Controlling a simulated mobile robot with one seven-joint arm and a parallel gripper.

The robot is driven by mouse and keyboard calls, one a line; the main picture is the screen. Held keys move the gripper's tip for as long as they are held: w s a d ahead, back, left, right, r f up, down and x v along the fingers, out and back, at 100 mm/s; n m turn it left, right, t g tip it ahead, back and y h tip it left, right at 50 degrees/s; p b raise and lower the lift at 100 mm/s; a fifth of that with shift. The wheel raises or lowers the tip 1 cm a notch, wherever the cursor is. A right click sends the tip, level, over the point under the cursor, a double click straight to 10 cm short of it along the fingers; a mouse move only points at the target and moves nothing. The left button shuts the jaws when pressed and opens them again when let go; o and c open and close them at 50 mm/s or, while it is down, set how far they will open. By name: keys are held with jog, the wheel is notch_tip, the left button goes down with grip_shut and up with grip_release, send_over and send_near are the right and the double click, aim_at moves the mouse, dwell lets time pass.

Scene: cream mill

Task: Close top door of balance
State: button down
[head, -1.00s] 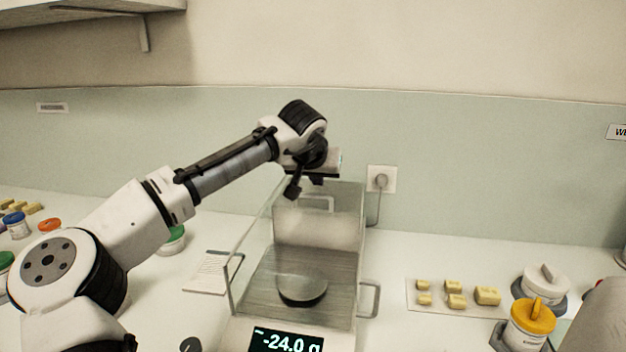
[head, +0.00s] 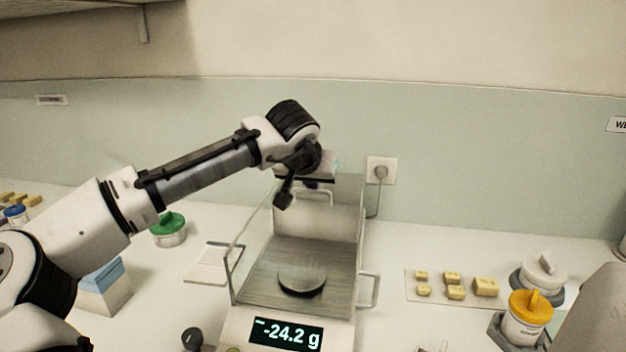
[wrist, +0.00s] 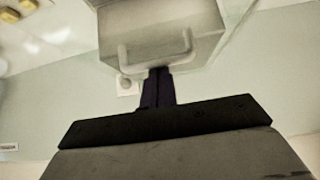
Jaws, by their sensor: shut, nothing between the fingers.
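The balance (head: 342,318) stands on the bench in the head view, a glass-walled box with a round pan (head: 302,281) inside. Its display (head: 287,336) reads -24.2 g. The top looks open, with the pan visible from above. A pale U-shaped handle (head: 317,192) shows near the top back edge, and a similar handle (wrist: 125,62) shows in the wrist view. My gripper (wrist: 158,72) is shut and empty, its fingertips close to the handle bar; I cannot tell whether they touch. In the head view my wrist hides the fingertips, above the balance's back left.
Side handles stick out left (head: 234,262) and right (head: 376,290) of the balance. Yellow blocks (head: 455,292) lie on a sheet at right, beside a yellow-lidded jar (head: 530,318). A green-lidded jar (head: 169,232) stands left. A wall socket (head: 381,171) is behind.

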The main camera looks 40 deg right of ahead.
jog(key=s+a+b, duration=0.3)
jog(key=s+a, duration=0.8)
jog(key=a, duration=0.2)
jog(key=shift+s+a, duration=0.15)
jog(key=shift+s, duration=0.1)
jog(key=shift+f, duration=0.15)
jog(key=shift+w, duration=0.1)
